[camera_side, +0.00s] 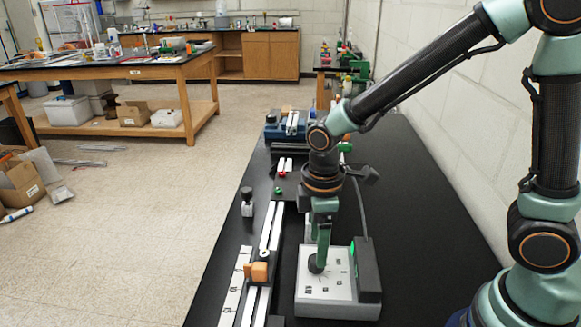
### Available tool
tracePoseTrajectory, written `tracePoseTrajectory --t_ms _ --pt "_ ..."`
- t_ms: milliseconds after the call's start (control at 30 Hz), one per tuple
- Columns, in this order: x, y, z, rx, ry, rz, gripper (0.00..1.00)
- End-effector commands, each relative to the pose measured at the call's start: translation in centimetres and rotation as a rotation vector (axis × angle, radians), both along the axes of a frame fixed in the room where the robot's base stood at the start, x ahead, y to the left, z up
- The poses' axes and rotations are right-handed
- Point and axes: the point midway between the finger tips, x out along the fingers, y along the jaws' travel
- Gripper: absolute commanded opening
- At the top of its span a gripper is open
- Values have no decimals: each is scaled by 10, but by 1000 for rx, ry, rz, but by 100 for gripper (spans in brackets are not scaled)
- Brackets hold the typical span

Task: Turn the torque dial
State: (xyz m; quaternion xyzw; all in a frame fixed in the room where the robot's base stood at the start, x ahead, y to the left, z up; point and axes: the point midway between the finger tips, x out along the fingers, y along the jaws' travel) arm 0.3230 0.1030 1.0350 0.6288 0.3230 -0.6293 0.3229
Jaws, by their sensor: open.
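The torque dial (316,264) is a dark round knob on top of a light grey box (338,290) with small black markings. A dark block with a green light (366,270) stands at the box's right side. My gripper (320,245) points down from above, with its green fingers at the dial. It is open. The fingers hide part of the dial, and I cannot tell whether they touch it.
A rail with white strips and an orange block (258,272) lies left of the box. A small dark bottle-like piece (247,202) stands near the table's left edge. A blue device (284,128) sits farther back. The black table (410,215) is clear at right.

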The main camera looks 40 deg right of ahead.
Motion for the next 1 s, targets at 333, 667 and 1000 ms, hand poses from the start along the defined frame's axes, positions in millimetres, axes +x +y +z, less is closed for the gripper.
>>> tracePoseTrajectory --t_ms 333,667,1000 --pt "0 0 -33 0 0 -1 72" --pt "0 0 -34 0 0 -1 56" --pt "0 0 -33 0 0 -7 0"
